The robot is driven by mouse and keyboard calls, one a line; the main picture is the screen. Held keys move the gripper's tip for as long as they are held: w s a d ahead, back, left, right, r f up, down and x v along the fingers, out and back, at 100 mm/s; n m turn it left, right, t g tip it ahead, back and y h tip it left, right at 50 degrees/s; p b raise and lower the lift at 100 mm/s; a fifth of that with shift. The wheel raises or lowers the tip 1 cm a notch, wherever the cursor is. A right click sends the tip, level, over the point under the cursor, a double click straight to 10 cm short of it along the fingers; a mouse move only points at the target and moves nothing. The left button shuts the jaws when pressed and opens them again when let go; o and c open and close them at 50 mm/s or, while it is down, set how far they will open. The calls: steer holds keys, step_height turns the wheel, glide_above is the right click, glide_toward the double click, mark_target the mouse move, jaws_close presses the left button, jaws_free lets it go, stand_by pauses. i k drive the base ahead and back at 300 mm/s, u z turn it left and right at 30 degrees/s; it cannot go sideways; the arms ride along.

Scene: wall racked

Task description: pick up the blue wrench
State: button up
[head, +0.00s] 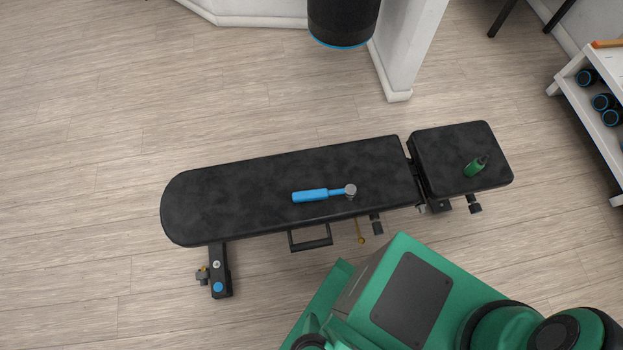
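The blue wrench (312,195) lies flat on the long black pad of a weight bench (230,198), near the pad's front edge. Its blue handle points left and its grey metal head points right. Nothing covers it. My gripper is not in the head view. Green parts of my own body show at the bottom right, apart from the bench.
A small green bottle-like object (475,167) lies on the bench's separate right pad (443,150). A dark hanging cylinder (342,18) and a white pillar (408,50) stand behind. A white rack (573,98) with dark dumbbells is at right. Floor left of the bench is clear.

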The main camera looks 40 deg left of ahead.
mark_target(349, 192)
steer(key=u, duration=1.55)
steer(key=k, duration=0.5)
steer(key=z, duration=1.8)
steer(key=i, duration=0.7)
steer(key=u, duration=1.25)
